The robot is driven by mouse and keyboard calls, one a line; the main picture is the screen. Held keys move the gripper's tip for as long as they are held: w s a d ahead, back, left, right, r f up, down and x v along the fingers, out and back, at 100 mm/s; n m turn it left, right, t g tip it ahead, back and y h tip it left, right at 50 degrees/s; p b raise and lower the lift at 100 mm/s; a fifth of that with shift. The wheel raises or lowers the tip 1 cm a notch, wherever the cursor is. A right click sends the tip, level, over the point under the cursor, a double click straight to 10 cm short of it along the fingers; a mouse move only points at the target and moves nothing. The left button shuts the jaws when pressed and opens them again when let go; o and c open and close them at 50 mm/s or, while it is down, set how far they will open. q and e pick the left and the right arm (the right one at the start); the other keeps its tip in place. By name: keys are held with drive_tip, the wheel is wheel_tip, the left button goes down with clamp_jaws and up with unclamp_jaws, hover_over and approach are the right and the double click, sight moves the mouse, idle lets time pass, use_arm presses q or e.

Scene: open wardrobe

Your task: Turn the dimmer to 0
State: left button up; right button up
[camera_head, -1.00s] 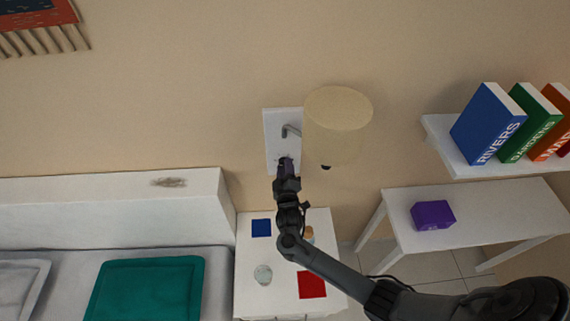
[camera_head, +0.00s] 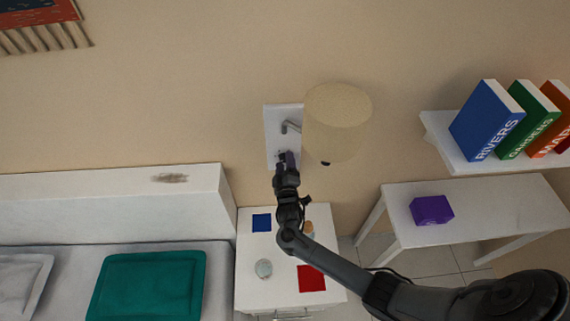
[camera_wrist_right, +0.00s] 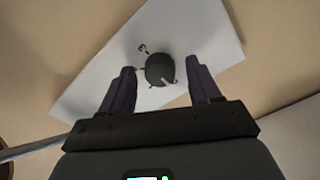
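The dimmer is a round black knob (camera_wrist_right: 160,69) with a light pointer mark, on a white wall plate (camera_wrist_right: 85,97). In the right wrist view the pointer faces the lower right, and small marks show around the knob. My right gripper (camera_wrist_right: 162,80) is open, with its two dark fingers on either side of the knob and a gap on each side. In the head view the right gripper (camera_head: 286,158) is at the lower part of the plate (camera_head: 283,117) and mostly hides the knob. My left gripper is not in view.
A beige lampshade (camera_head: 337,123) on a bent arm sticks out from the plate, just right of my gripper. Below stands a white nightstand (camera_head: 250,291) with blue and red squares and a glass. A bed is at the left; a bookshelf (camera_head: 433,137) is at the right.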

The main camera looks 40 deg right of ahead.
drive_tip(key=shift+s, duration=0.1)
drive_tip(key=v, duration=1)
drive_tip(key=shift+s+a, duration=0.2)
drive_tip(key=shift+s, duration=0.05)
